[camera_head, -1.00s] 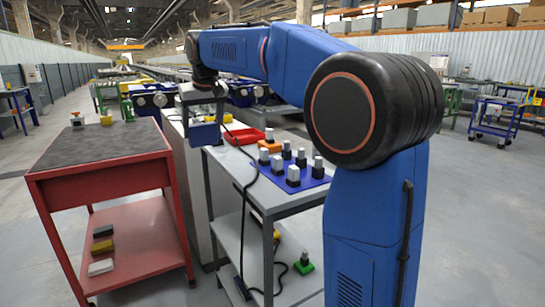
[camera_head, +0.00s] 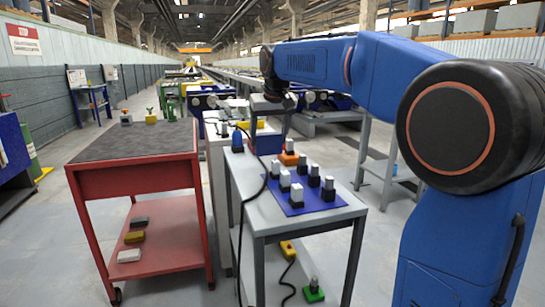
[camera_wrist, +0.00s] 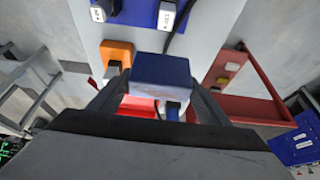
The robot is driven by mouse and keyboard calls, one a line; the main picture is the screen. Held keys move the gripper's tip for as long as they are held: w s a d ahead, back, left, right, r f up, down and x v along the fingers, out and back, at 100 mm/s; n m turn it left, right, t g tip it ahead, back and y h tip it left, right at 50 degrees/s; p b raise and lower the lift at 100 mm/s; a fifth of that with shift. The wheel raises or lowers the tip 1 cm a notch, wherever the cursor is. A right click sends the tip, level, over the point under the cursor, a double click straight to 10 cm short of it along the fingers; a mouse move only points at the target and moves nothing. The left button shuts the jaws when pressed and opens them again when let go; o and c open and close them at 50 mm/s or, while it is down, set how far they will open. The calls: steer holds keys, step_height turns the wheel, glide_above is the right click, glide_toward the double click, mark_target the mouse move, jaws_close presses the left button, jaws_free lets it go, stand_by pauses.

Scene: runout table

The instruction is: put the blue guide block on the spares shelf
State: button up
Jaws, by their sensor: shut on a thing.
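My gripper (camera_head: 266,122) is shut on the blue guide block (camera_head: 269,144) and holds it over the back of the grey table. In the wrist view the block (camera_wrist: 160,72) sits between my two fingers, with a red tray (camera_wrist: 138,106) partly hidden below it. A red cart stands to the left, with a dark top (camera_head: 130,143) and a lower shelf (camera_head: 170,240). A dark, a yellow and a white block lie on that lower shelf. No label shows which surface is the spares shelf.
The grey table (camera_head: 262,218) bears a blue mat (camera_head: 322,202) with several upright pieces, an orange block (camera_head: 289,158) and a blue bottle-like thing (camera_head: 238,140). A black cable (camera_head: 243,215) hangs at its left side. The red cart's dark top is mostly clear.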

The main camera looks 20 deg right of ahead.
mark_target(269, 154)
steer(key=shift+f, duration=2.75)
steer(key=o, duration=1.2)
steer(key=shift+f, duration=0.15)
steer(key=o, duration=0.4)
